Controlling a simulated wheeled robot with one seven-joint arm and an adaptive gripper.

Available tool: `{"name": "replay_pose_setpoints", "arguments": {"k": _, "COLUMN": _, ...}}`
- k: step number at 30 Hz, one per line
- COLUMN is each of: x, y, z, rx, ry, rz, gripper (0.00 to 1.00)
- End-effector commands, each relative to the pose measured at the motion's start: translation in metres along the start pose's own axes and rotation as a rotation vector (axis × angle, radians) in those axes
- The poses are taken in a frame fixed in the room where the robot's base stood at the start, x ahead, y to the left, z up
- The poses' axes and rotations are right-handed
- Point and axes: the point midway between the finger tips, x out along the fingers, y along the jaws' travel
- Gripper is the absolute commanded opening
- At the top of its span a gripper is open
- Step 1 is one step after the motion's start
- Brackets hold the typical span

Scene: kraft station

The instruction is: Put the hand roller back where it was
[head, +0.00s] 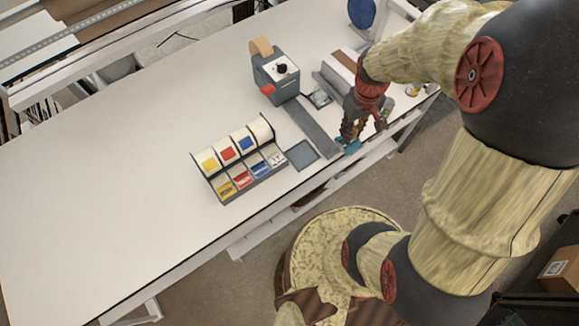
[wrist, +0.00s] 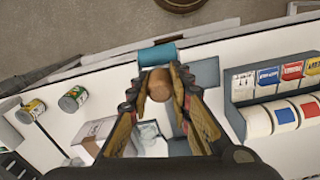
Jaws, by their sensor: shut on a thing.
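The hand roller has a teal roller (head: 352,147) and a brown handle. In the wrist view the teal roller (wrist: 158,54) lies just beyond my fingertips, with the rounded handle (wrist: 159,86) between the fingers. My gripper (head: 350,135) is shut on the handle, near the front edge of the white table. It also shows in the wrist view (wrist: 158,82). I cannot tell whether the roller touches the table. A dark grey flat pad (head: 301,155) lies to the left of the roller.
A label dispenser (head: 240,160) with coloured rolls stands left of the pad. A grey tape machine (head: 276,75) stands behind, with a grey strip (head: 313,128) running forward. Two cans (wrist: 73,99) (wrist: 31,111) stand on the other side. The table's left is clear.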

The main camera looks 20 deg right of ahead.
Motion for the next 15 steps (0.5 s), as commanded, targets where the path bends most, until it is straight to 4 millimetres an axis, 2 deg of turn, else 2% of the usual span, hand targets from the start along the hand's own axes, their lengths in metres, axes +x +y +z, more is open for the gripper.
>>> {"name": "replay_pose_setpoints", "arguments": {"k": 4, "x": 0.001, "y": -0.003, "z": 0.000, "rx": -0.041, "ry": -0.006, "rz": -0.003, "gripper": 0.00}}
{"name": "replay_pose_setpoints", "arguments": {"k": 7, "x": 0.006, "y": -0.013, "z": -0.006, "rx": -0.052, "ry": -0.009, "rz": -0.005, "gripper": 0.00}}
{"name": "replay_pose_setpoints", "arguments": {"k": 15, "x": 0.032, "y": -0.061, "z": -0.040, "rx": -0.055, "ry": -0.011, "rz": -0.005, "gripper": 0.00}}
